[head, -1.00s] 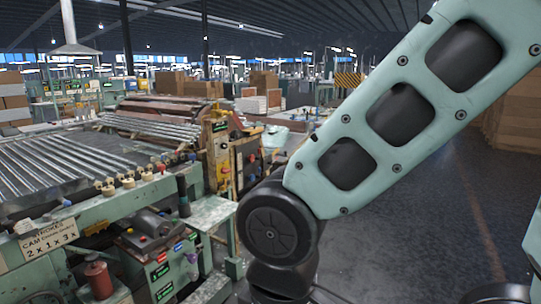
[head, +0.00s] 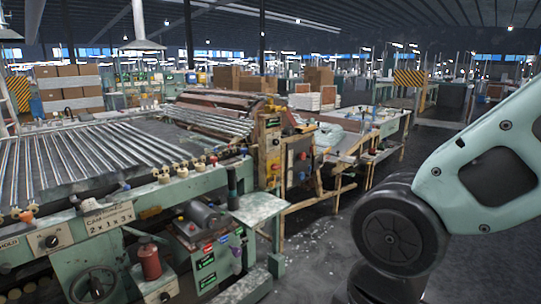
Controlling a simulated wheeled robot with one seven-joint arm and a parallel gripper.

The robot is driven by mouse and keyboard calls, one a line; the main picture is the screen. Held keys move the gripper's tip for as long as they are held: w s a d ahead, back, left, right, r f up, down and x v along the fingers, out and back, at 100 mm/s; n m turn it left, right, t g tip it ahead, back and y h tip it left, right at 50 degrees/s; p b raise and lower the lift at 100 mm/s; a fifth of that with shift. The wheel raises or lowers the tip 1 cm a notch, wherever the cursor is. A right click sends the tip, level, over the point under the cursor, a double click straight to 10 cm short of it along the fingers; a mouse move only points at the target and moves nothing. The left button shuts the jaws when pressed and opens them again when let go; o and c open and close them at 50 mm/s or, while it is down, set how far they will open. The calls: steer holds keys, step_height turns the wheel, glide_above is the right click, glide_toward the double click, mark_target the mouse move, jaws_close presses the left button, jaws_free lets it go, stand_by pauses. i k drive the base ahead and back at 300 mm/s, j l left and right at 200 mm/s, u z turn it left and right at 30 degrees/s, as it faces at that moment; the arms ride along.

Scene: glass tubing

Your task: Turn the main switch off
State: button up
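I cannot tell for sure which control is the main switch. An upright yellow-brown control panel (head: 271,152) with small coloured controls stands at the end of the roller machine. Beside it is a darker panel with a red knob (head: 302,156). Lower and nearer, a green control box (head: 207,262) carries coloured labels and small buttons on top. The labels are too small to read. My pale green arm crosses the right side, with its dark joint in front of the floor. My gripper is out of view.
The long roller machine (head: 95,160) fills the left side. A small metal side table (head: 262,212) juts out toward the aisle beside the control box. A red canister (head: 149,259) stands at the lower left. Dark open floor (head: 325,240) lies between the machine and my arm.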

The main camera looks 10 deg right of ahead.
mark_target(274, 167)
steer(key=i+z, duration=0.25)
steer(key=i, duration=0.7)
steer(key=i+j+z, duration=0.2)
steer(key=i, duration=0.8)
steer(key=l, duration=0.1)
